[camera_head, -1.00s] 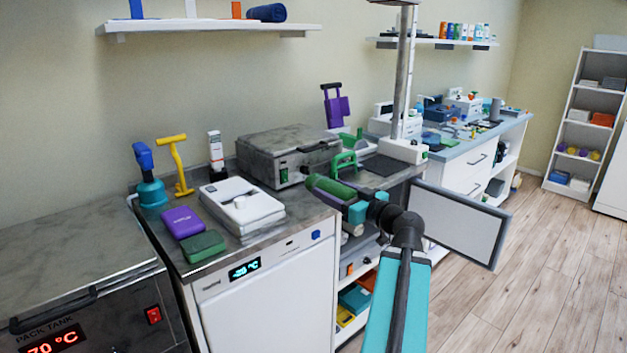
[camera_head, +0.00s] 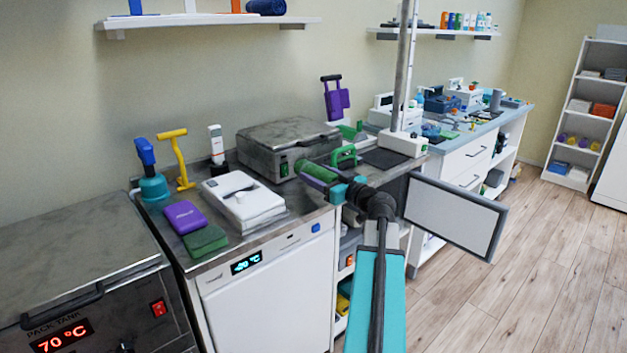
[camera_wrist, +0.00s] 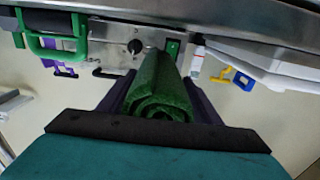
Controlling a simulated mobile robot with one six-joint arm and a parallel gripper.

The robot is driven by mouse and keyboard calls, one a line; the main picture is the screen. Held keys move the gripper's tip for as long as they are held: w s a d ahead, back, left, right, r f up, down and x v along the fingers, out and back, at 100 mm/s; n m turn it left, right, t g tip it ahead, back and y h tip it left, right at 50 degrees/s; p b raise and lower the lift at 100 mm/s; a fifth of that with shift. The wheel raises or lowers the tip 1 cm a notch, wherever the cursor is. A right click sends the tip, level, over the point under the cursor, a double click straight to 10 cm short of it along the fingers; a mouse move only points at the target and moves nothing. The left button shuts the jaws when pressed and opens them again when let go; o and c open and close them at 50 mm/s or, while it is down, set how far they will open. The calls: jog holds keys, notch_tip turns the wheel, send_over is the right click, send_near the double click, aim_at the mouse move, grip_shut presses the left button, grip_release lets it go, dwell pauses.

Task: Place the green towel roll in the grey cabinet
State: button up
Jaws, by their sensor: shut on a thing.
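The green towel roll (camera_head: 317,172) is held in my gripper (camera_head: 328,180), above the front part of the steel counter. In the wrist view the roll (camera_wrist: 160,88) lies between the two dark fingers (camera_wrist: 160,100), its spiral end facing the camera. The gripper is shut on it. An open door with a pale panel and grey frame (camera_head: 455,212) stands out from a dark grey cabinet (camera_head: 394,190) right of my gripper. The cabinet's inside is mostly hidden by my arm and the door.
A grey steel box (camera_head: 288,152) with a green-handled item (camera_head: 344,155) beside it stands behind the roll. White stacked trays (camera_head: 242,200), a purple pack (camera_head: 184,217) and a green pack (camera_head: 205,240) lie left. The floor right of the door is clear.

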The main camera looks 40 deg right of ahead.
aim_at(312, 171)
jog(key=shift+w+d+f, duration=0.1)
jog(key=shift+w+d, duration=0.2)
jog(key=shift+w, duration=0.4)
jog(key=shift+w+d, duration=0.25)
jog(key=shift+w, duration=0.4)
jog(key=shift+w+d, duration=0.2)
jog(key=shift+w, duration=0.3)
jog(key=shift+w+f, duration=0.15)
jog(key=shift+f, duration=1.7)
jog(key=shift+f, duration=0.15)
jog(key=o, duration=1.1)
jog(key=shift+s+r, duration=0.2)
